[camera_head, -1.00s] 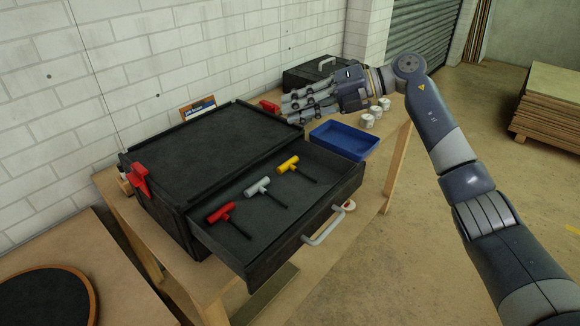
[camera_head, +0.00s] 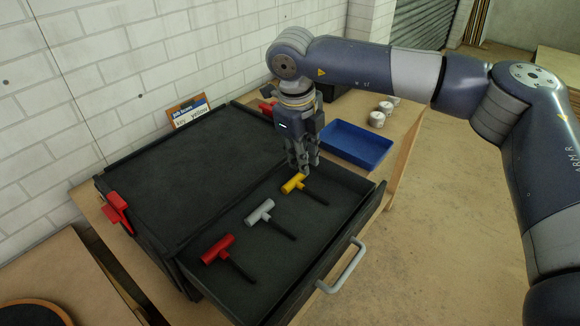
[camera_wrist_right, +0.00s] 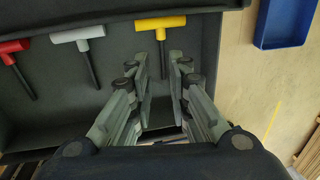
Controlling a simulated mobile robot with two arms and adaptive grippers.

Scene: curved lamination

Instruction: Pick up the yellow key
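The yellow key (camera_head: 294,184) is a T-handled hex key lying in the open black drawer (camera_head: 262,293), at the end nearest the blue tray. A grey key (camera_head: 260,212) and a red key (camera_head: 218,249) lie beside it in a row. My right gripper (camera_head: 303,171) points down just above the yellow handle. In the right wrist view the gripper (camera_wrist_right: 166,60) is open, with the yellow key (camera_wrist_right: 160,22) ahead and its dark shaft running between the fingers. I cannot tell whether a finger touches it. My left gripper is not in view.
A blue tray (camera_head: 356,145) sits on the wooden table behind the drawer, with white cups (camera_head: 378,117) past it. A sign (camera_head: 190,112) reading "key yellow" stands behind the black toolbox (camera_head: 190,180). The drawer handle (camera_head: 343,266) sticks out in front.

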